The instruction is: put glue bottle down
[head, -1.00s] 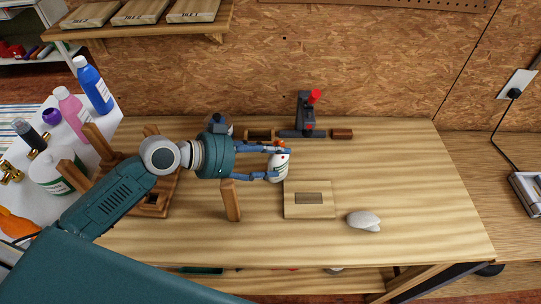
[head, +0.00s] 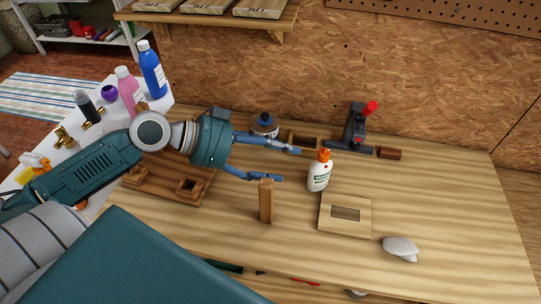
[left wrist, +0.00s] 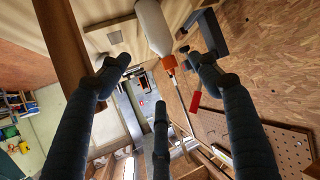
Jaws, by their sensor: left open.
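The white glue bottle (head: 319,177) with an orange cap stands upright on the wooden workbench (head: 440,190), behind and left of a square wooden block with a slot. My left gripper (head: 290,165) is open and empty, just left of the bottle, with its fingertips pointing at it and apart from it. In the left wrist view the bottle (left wrist: 153,25) shows at the top, beyond the spread fingers (left wrist: 160,62), its orange cap between and past the tips. My right gripper is in neither view.
An upright wooden post (head: 266,201) stands close in front of my left fingers. The slotted block (head: 345,214) and a grey mouse-shaped object (head: 401,248) lie to the right. A dark clamp-like tool (head: 355,130) with a red knob stands behind. The bench's right side is clear.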

